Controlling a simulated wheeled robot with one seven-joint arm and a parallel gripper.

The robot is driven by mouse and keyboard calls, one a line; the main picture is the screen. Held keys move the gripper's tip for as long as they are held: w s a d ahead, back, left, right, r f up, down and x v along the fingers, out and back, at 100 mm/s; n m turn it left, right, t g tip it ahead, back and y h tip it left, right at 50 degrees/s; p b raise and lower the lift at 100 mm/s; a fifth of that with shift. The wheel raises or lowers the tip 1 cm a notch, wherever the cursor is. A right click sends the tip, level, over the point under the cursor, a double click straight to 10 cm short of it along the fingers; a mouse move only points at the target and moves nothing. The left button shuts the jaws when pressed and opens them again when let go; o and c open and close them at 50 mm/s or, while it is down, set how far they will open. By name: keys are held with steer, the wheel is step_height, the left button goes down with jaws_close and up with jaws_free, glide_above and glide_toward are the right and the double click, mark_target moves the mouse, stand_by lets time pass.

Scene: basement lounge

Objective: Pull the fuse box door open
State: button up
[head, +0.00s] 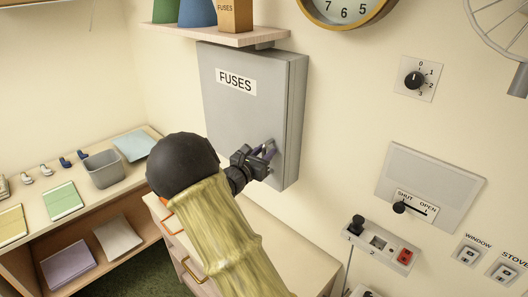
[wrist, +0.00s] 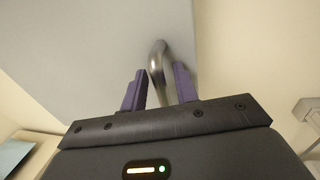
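The grey fuse box (head: 295,110) hangs on the wall, and its door (head: 230,115) with a "FUSES" label looks shut. A curved metal handle (wrist: 158,60) stands out near the door's lower right edge; in the head view it is small and partly hidden by my gripper (head: 266,150). In the wrist view my gripper (wrist: 161,72) has its two purple fingers apart, one on each side of the handle. Gaps show between the fingers and the handle, so it is around the handle without visible grip.
A drawer cabinet (head: 290,265) stands below. A dial (head: 414,80), a shut/open slider panel (head: 430,185) and a switch strip (head: 380,246) are on the wall to the right.

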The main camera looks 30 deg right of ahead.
steer(key=shift+c, duration=0.4)
jaws_close()
steer(key=shift+a, duration=0.15)
